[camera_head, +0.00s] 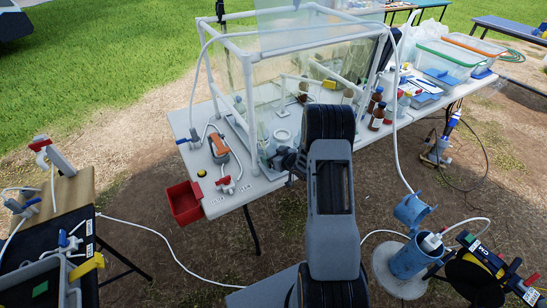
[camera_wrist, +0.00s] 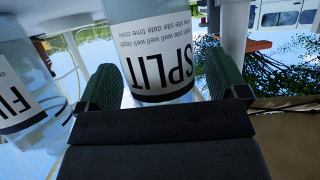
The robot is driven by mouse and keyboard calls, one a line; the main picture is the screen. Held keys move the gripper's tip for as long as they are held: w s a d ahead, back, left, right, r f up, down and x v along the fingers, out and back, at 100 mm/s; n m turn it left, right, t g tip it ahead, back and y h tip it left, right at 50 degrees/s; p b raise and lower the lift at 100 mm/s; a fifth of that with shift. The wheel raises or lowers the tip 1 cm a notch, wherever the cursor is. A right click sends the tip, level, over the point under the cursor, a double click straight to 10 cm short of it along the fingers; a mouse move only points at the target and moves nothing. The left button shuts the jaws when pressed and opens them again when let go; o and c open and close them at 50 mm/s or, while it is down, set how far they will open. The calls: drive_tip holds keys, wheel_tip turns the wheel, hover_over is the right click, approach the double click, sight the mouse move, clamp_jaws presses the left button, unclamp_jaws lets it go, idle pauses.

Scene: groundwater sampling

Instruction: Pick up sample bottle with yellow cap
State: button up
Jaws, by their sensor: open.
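In the wrist view, my gripper (camera_wrist: 160,82) is open, with one green finger on each side of a clear bottle labelled SPLIT (camera_wrist: 145,14). The label reads upside down there. I cannot tell whether the fingers touch it. A second clear bottle, with a label starting "FI" (camera_wrist: 22,62), stands to the left of the fingers. The caps of both bottles are out of view, so no yellow cap shows on either. In the head view, my gripper (camera_head: 287,160) is at the front of the clear tent on the table, and my arm hides much of that spot.
The clear tent (camera_head: 232,82) has a white pipe frame and stands on the white table (camera_head: 222,201). Brown bottles (camera_head: 376,117) stand right of my arm. A red bin (camera_head: 184,203) hangs at the table's left edge. White hoses loop around the table.

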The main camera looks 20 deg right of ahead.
drive_tip(key=shift+w+f, duration=0.1)
drive_tip(key=shift+w, duration=0.1)
drive_tip(key=shift+c, duration=0.2)
drive_tip(key=c, duration=0.9)
drive_tip(key=shift+c, duration=0.3)
